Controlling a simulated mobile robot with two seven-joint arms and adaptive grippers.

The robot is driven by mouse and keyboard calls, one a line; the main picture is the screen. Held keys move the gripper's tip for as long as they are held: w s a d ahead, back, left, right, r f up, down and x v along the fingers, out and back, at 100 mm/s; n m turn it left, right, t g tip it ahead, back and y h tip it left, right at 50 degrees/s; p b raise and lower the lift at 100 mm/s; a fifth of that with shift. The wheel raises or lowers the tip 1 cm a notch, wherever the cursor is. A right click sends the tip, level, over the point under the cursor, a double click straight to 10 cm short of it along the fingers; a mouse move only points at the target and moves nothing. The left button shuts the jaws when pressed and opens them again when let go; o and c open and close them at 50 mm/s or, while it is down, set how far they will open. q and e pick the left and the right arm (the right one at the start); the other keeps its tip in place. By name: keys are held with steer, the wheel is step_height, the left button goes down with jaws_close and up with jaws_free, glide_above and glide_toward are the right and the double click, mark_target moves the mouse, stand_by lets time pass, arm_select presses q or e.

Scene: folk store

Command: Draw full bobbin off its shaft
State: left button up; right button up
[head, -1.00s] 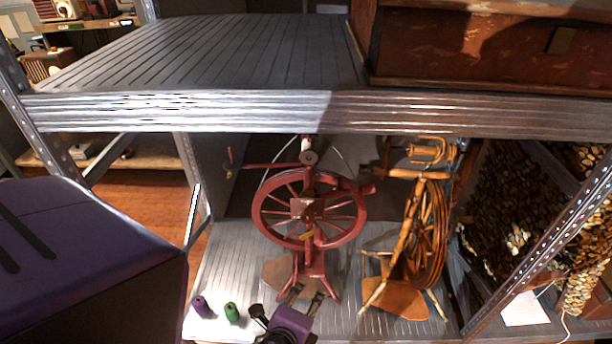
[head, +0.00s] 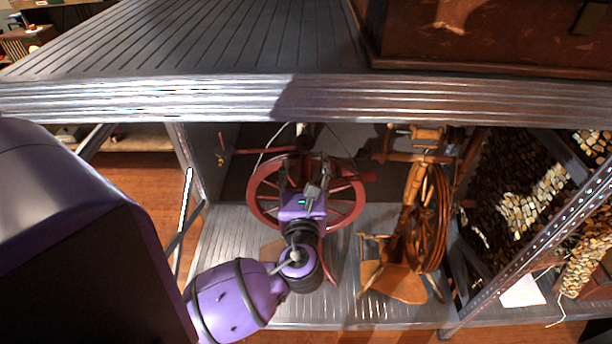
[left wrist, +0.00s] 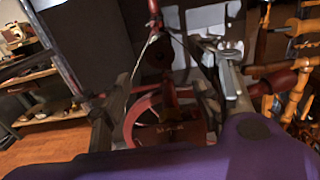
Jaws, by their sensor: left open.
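A red spinning wheel (head: 262,195) stands on the lower shelf. It also shows in the left wrist view (left wrist: 136,112), between and beyond my fingers. A dark round part at its top (head: 304,142) is where a bobbin could sit; I cannot make out the bobbin or its shaft clearly. My left gripper (head: 312,168) is open in front of the wheel's upper half, just below that part. In the left wrist view its two fingers (left wrist: 172,85) stand apart with the dark red part between them. My right gripper is not in view.
A wooden spinning wheel (head: 428,225) stands close on the right. The upper shelf's front edge (head: 200,98) runs above my arm. A metal post (head: 540,220) is at right. The lower shelf (head: 345,300) has bare room in front of the wheels.

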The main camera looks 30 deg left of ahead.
mark_target(305, 145)
arm_select(q)
steer(key=x, duration=0.6)
steer(key=shift+w, duration=0.1)
steer(key=shift+x, duration=0.8)
steer(key=shift+w, duration=0.1)
steer(key=c, duration=1)
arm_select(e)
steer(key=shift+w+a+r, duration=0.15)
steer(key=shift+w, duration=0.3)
arm_select(q)
steer(key=shift+f, duration=0.1)
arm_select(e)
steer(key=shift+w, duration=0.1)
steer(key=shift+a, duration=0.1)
